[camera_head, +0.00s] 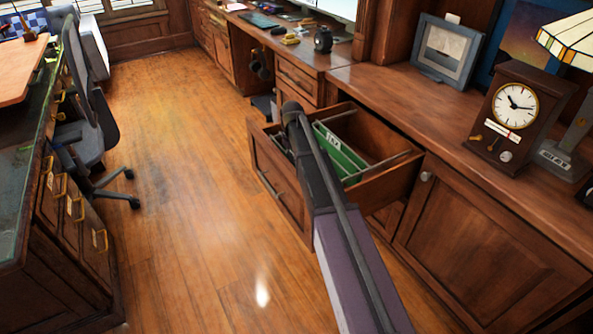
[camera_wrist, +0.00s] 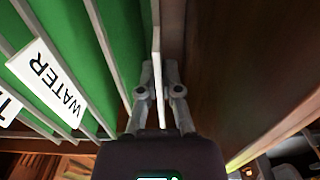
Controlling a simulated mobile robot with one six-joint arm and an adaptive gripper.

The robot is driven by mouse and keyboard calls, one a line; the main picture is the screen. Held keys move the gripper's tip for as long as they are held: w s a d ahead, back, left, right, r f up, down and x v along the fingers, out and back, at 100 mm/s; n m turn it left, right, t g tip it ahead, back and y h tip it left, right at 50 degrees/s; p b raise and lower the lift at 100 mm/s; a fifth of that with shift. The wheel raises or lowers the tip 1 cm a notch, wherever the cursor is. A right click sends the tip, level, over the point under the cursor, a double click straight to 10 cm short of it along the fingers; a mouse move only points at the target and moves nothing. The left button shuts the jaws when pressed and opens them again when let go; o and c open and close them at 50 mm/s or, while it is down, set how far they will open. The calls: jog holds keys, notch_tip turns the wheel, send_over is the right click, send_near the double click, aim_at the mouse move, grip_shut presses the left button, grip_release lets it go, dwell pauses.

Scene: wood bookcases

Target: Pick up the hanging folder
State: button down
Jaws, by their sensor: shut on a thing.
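Green hanging folders (camera_head: 340,152) with pale top bars and white tabs hang in an open drawer (camera_head: 375,188). In the wrist view several folders fill the left side, and one tab (camera_wrist: 47,82) reads WATER. My gripper (camera_wrist: 158,72) has its two fingers closed on the pale top edge of the hanging folder (camera_wrist: 156,35) at the end of the row, beside the brown drawer wall (camera_wrist: 225,70). The folder is upright, and its lower part is hidden. In the head view my arm hides the fingers and part of the drawer.
The cabinet top (camera_head: 385,88) carries a clock (camera_head: 514,115), a picture frame (camera_head: 446,52) and a lamp (camera_head: 565,140). A closed cabinet door (camera_head: 480,235) is right of the drawer. A desk (camera_head: 45,210) and office chair (camera_head: 85,125) stand left. The wooden floor (camera_head: 190,150) between is clear.

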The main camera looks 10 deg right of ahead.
jog(key=shift+r, duration=0.15)
notch_tip(320, 180, up, 18)
jog(key=p, duration=1.8)
jog(key=shift+f, duration=0.2)
jog(key=shift+r, duration=0.15)
dwell(0.7)
notch_tip(320, 180, up, 26)
jog(key=p, duration=2.6)
jog(key=shift+a, duration=0.15)
